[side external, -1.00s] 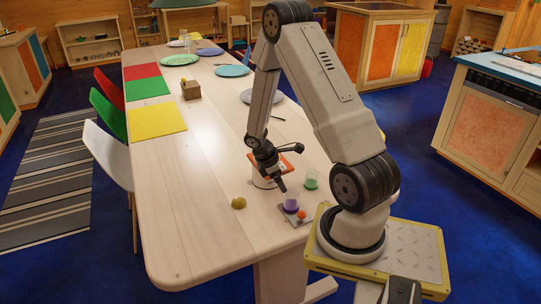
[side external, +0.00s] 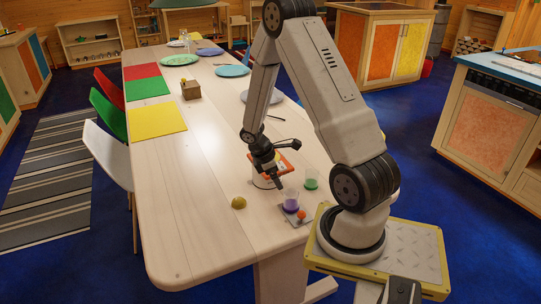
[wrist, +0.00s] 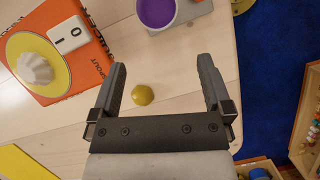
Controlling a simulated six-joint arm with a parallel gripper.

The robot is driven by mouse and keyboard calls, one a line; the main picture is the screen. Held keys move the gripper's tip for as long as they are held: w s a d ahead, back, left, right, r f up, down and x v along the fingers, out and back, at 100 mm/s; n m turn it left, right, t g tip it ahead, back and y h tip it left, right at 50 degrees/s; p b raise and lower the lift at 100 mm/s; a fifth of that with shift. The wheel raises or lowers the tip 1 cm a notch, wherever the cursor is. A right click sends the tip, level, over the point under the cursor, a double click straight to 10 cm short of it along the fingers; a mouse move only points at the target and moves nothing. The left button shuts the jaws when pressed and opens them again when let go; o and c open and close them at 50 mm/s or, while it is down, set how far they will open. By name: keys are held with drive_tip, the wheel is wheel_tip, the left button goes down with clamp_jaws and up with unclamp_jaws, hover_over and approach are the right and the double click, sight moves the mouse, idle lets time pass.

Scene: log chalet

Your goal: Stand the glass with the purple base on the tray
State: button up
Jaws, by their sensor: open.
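The glass with the purple base (side external: 291,203) stands upright on the small grey tray (side external: 284,217), near the front right edge of the table. In the wrist view the purple glass (wrist: 157,11) is at the top, cut off by the frame, with grey tray (wrist: 197,8) showing beside it. An orange ball (side external: 301,215) is also on the tray. My gripper (side external: 280,187) is above and just behind the glass, apart from it. In the wrist view its two fingers (wrist: 163,78) are spread wide with nothing held between them.
A glass with a green base (side external: 311,181) stands behind the purple one. An orange printed box (wrist: 85,72) lies close by. A yellow lump (side external: 239,202) sits on the table to the left. The table's left front is clear.

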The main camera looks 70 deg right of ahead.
drive_tip(key=w+a+r+m+t, duration=0.1)
drive_tip(key=a+r, duration=0.3)
drive_tip(key=a, duration=0.4)
drive_tip(key=w+a+r+m+t+y, duration=0.1)
drive_tip(key=a+r+m+t, duration=0.2)
drive_tip(key=a, duration=0.6)
drive_tip(key=w+a+r+m+t+y, duration=0.1)
drive_tip(key=w+a+r+m+t, duration=0.1)
drive_tip(key=a+r, duration=0.3)
drive_tip(key=a, duration=0.4)
